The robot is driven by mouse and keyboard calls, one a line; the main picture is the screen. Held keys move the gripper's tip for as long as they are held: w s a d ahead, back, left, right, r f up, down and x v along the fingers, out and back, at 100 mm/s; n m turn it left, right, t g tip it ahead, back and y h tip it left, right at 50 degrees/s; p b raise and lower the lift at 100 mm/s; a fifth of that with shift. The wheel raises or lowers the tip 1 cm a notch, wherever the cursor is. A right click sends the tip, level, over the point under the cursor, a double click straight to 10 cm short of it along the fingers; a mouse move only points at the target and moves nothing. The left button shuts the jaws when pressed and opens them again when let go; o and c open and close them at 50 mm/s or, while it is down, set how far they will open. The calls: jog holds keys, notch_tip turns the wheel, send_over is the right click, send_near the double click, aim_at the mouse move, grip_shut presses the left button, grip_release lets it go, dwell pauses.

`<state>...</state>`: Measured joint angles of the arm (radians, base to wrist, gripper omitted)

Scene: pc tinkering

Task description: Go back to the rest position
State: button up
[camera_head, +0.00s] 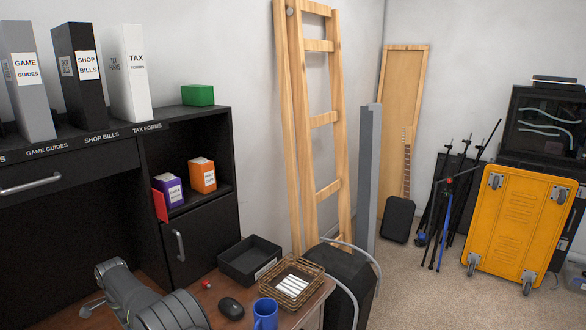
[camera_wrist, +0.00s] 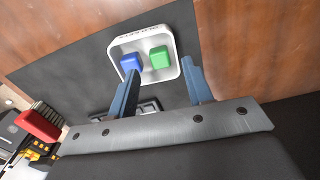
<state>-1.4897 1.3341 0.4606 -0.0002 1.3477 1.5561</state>
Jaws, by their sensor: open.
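My gripper (camera_wrist: 160,66) shows in the wrist view with its two blue fingers spread apart and nothing held between them. Beyond the fingertips is a small white tray (camera_wrist: 117,48) with dark lettering on its rim. A blue block (camera_wrist: 131,62) and a green block (camera_wrist: 159,57) sit side by side in it. The left fingertip overlaps the blue block in the picture; I cannot tell whether they touch. In the head view my grey arm is at the lower left, and its fingers cannot be made out there.
In the head view a blue mug (camera_head: 265,314), a black mouse (camera_head: 231,308), a wicker basket (camera_head: 310,272) and a black tray (camera_head: 236,267) crowd the desk to the right of my arm. Black shelving (camera_head: 205,127) with binders stands behind. A red object (camera_wrist: 38,127) shows at the wrist view's left.

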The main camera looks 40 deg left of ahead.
jog(key=shift+r, duration=0.45)
jog(key=shift+f, duration=0.1)
